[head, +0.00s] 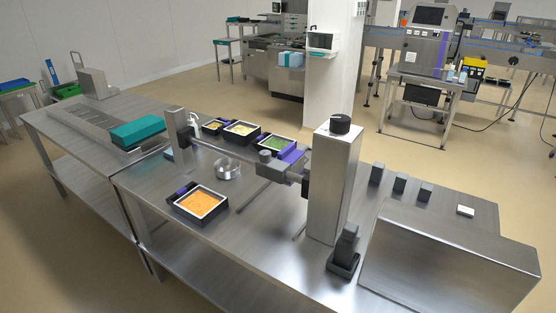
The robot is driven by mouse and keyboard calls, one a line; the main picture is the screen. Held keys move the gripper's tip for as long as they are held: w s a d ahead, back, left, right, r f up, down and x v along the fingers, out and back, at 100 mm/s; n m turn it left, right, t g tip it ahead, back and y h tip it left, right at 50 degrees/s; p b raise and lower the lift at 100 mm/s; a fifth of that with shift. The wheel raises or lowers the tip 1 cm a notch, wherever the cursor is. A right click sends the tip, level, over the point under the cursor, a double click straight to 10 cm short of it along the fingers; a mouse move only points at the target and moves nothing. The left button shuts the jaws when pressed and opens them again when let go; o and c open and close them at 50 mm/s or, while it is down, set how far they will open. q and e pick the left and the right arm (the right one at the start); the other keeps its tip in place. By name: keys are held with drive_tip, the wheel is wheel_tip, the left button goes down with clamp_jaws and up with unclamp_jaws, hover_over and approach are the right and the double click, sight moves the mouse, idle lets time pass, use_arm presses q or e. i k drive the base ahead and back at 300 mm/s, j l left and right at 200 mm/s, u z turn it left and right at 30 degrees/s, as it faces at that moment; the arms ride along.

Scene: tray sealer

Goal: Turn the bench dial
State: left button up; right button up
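A black round knob (340,124) sits on top of the upright steel column (333,185) right of the middle of the bench in the head view. It looks like the dial, but any marks on it are too small to read. Its side and top are in plain view and nothing touches it. Neither my left nor my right gripper shows in the head view.
A grey and purple crossbar assembly (272,166) runs left of the column. Food trays, one with orange contents (200,203), and a steel bowl (228,169) stand on the bench. Several dark blocks (400,184) and a large steel box (450,258) are at right.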

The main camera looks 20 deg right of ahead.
sight(339, 123)
drive_tip(key=i+j+z, duration=0.1)
drive_tip(key=z, duration=0.6)
